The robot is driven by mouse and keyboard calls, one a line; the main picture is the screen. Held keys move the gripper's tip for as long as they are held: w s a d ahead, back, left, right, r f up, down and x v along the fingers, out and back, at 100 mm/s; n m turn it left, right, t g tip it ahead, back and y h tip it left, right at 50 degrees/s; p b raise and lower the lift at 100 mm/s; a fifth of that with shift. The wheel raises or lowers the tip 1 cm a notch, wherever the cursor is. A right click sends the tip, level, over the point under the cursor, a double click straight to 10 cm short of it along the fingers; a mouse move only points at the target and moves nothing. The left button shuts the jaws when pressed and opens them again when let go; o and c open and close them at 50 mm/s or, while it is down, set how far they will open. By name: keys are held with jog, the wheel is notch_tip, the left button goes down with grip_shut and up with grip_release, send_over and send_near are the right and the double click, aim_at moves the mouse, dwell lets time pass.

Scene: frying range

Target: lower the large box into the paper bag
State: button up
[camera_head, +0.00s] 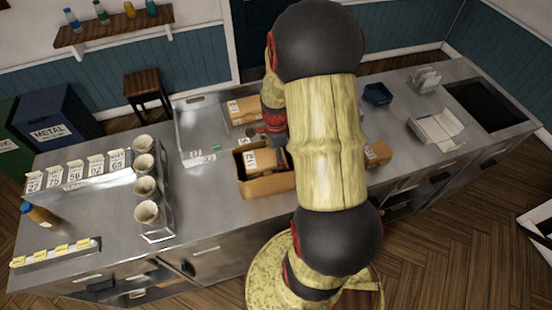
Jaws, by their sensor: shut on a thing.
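The open brown paper bag (268,187) stands on the steel counter, left of my arm. The large box (258,160), brown with a white printed label, is within the bag's opening, with its upper part showing. Its lower part is hidden by the bag's front wall, so I cannot tell whether it touches the bottom. My gripper (279,146) is above the right part of the bag, at the box, and is shut on it. My arm hides part of the gripper and the bag's right side.
Another brown box (243,110) lies in the tray behind the bag. A small box (377,154) sits right of my arm. A rack of paper cups (146,212) stands to the left. Bare counter lies between the cups and the bag.

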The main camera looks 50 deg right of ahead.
jog(key=o, duration=1.4)
jog(key=shift+r, duration=0.1)
notch_tip(320, 180, up, 16)
jog(key=p, duration=1)
jog(key=shift+p, duration=0.35)
